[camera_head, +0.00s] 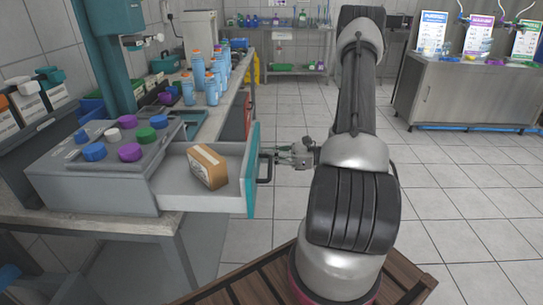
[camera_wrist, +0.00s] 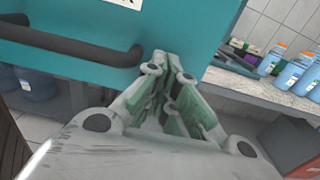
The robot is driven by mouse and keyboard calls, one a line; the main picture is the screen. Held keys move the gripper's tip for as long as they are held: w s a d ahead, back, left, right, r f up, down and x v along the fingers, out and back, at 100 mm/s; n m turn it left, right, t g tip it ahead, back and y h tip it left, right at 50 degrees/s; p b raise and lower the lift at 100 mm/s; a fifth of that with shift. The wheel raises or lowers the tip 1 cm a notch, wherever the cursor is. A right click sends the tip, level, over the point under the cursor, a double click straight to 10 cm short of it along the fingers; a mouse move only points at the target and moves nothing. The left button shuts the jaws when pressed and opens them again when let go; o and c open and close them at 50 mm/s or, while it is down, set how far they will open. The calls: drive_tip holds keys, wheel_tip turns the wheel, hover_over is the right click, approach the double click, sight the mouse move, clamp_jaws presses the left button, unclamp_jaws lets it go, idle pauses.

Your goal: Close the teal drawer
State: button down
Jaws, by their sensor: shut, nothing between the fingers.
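The teal drawer front (camera_head: 252,170) belongs to a grey drawer that is pulled open from the grey unit on the left bench. A cardboard box (camera_head: 208,167) sits inside the drawer. A dark handle (camera_head: 266,167) sticks out from the front. My gripper (camera_head: 280,155) is shut and empty, pointing at the drawer front beside the handle. In the wrist view the teal front (camera_wrist: 180,28) fills the top, with the handle (camera_wrist: 75,45) at the left and my gripper (camera_wrist: 172,72) close to the front. I cannot tell whether the fingertips touch it.
The grey unit (camera_head: 105,195) carries several coloured caps. Blue bottles (camera_head: 197,75) stand farther back on the bench. A metal cabinet (camera_head: 450,93) stands at the back right. The tiled floor (camera_head: 455,190) on the right is clear.

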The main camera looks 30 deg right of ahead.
drive_tip(key=x, duration=2.3)
drive_tip(key=shift+w+a, duration=0.25)
drive_tip(key=shift+a, duration=0.05)
drive_tip(key=shift+d, duration=0.1)
